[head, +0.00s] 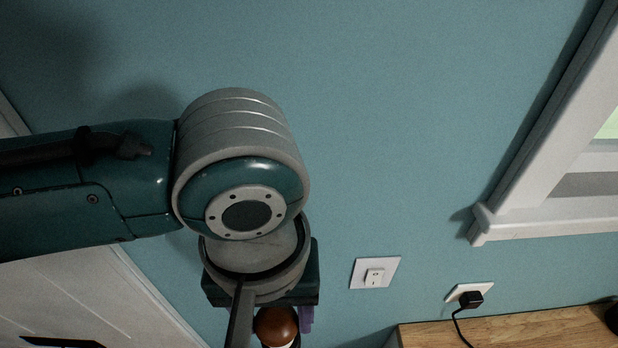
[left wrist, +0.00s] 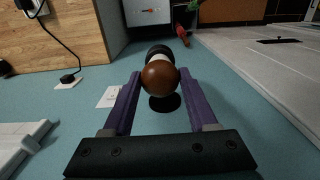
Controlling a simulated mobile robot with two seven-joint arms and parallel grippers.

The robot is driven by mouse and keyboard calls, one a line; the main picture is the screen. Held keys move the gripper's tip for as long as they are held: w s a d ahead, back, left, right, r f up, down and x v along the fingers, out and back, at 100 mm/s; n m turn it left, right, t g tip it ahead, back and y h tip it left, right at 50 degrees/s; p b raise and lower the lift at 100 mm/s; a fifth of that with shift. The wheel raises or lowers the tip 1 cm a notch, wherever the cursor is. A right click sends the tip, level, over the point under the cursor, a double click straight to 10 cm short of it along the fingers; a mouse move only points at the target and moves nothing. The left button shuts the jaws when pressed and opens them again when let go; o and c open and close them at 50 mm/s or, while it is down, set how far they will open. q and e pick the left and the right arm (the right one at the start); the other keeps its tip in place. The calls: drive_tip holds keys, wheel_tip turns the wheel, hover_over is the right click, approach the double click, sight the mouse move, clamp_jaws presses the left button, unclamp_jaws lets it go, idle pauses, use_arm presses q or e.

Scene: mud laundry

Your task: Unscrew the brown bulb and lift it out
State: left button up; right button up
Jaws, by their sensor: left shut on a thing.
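The brown bulb (head: 277,326) is at the bottom edge of the head view, below my left wrist. In the left wrist view the bulb (left wrist: 160,79) is a round brown ball between the purple fingers of my left gripper (left wrist: 161,76), which is shut on it. A pale neck (left wrist: 158,57) and a black part (left wrist: 160,50) show behind the ball. I cannot tell whether the bulb's base is still seated in a holder. My right gripper is in neither view.
A blue wall fills most of the head view, with a white outlet (head: 375,273), a plugged-in black plug (head: 470,299) and a white window frame (head: 540,190). A wooden top (head: 500,328) is at lower right. A white panelled door (head: 70,290) is at lower left.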

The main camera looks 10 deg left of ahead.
use_arm(q)
drive_tip(key=n, duration=0.3)
drive_tip(key=shift+s+n, duration=0.1)
drive_tip(key=shift+n, duration=1.4)
drive_tip(key=n, duration=0.3)
drive_tip(key=shift+r, duration=0.1)
drive_tip(key=shift+d+n, duration=0.1)
drive_tip(key=shift+n, duration=1.4)
